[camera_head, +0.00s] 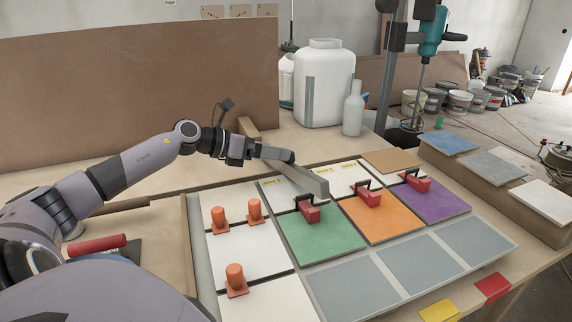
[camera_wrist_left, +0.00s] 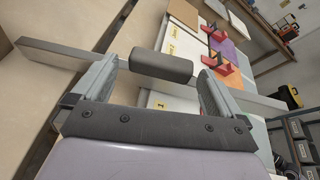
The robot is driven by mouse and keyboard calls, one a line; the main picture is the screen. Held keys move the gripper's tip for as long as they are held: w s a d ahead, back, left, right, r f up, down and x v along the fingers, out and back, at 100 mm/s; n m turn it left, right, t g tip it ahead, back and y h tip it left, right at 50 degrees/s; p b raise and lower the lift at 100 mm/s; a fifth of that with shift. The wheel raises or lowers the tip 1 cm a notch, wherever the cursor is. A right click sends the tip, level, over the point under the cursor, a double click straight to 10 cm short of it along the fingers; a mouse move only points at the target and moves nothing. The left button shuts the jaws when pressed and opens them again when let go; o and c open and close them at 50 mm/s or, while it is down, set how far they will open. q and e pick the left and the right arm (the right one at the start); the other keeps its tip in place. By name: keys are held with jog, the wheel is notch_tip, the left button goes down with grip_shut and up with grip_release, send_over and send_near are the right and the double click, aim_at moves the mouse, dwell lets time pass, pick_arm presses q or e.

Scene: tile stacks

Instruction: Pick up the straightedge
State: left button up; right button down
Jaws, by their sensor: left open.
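The straightedge (camera_head: 312,182) is a long grey bar lying across the back part of the tile area, partly hidden by my left gripper in the head view. In the left wrist view its bar (camera_wrist_left: 60,55) runs past both sides of the fingers. Its dark rounded handle (camera_wrist_left: 162,67) shows between the fingers. My left gripper (camera_head: 272,153) is open at the straightedge. In the left wrist view its fingers (camera_wrist_left: 158,85) stand apart on either side of the handle, with a gap visible at each side. My right gripper is not in view.
Red handled tools (camera_head: 307,210) stand on the green, orange and purple tiles. Orange pegs (camera_head: 236,280) stand on white tiles at left. A white jug (camera_head: 323,85) and a bottle (camera_head: 353,108) stand behind. Loose tiles (camera_head: 497,166) lie on a ledge at right.

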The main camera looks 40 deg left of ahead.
pick_arm(q)
jog(key=shift+r+p+x, duration=0.15)
jog(key=shift+p+x, duration=0.05)
jog(key=shift+x, duration=0.75)
jog(key=shift+r+p+x, duration=0.1)
jog(key=shift+p+x, duration=0.1)
jog(key=shift+x, duration=0.75)
jog(key=shift+w, duration=0.1)
jog(key=shift+r, duration=0.1)
jog(key=c, duration=1.1)
